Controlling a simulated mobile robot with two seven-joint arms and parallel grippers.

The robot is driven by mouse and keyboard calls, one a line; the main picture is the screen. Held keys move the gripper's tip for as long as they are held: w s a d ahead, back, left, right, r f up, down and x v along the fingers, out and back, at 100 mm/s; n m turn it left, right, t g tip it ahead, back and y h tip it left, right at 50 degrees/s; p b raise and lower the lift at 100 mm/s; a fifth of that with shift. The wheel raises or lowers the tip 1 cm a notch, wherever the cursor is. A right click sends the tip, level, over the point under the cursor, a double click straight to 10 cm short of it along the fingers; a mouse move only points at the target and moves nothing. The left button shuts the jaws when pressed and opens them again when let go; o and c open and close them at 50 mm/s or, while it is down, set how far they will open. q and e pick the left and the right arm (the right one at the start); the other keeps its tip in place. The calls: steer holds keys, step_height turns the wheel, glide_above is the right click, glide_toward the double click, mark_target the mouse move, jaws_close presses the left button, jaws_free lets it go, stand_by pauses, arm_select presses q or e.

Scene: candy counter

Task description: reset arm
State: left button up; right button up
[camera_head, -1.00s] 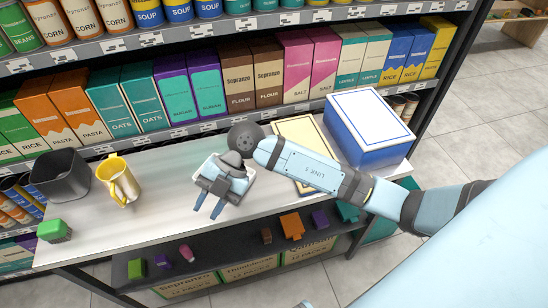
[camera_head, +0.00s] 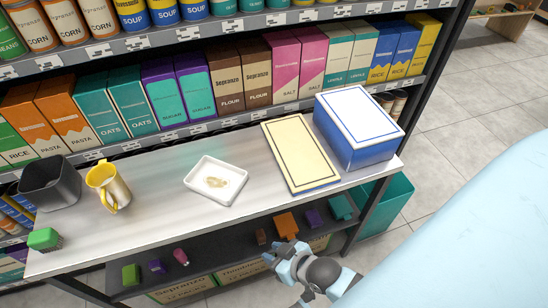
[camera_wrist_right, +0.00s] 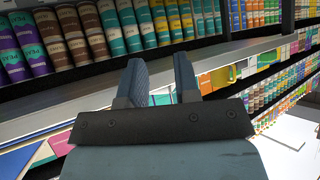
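My right gripper (camera_head: 283,262) is low in the head view, in front of the counter's lower shelf and clear of the countertop. In the right wrist view its two dark fingers (camera_wrist_right: 160,80) stand apart with nothing between them, so it is open and empty. My left gripper is not in view.
Small coloured blocks lie on the lower shelf (camera_head: 215,255). Grocery shelves stand behind.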

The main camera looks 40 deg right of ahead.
arm_select(q)
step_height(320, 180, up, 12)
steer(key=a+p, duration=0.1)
steer(key=p, duration=1.3)
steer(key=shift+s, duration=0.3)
arm_select(e)
step_height(320, 180, up, 12)
steer(key=shift+s+d, duration=0.3)
steer(key=shift+d, duration=0.15)
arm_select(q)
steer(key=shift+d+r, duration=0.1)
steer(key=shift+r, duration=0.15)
arm_select(e)
steer(key=shift+w+r, duration=0.1)
steer(key=shift+r, duration=0.3)
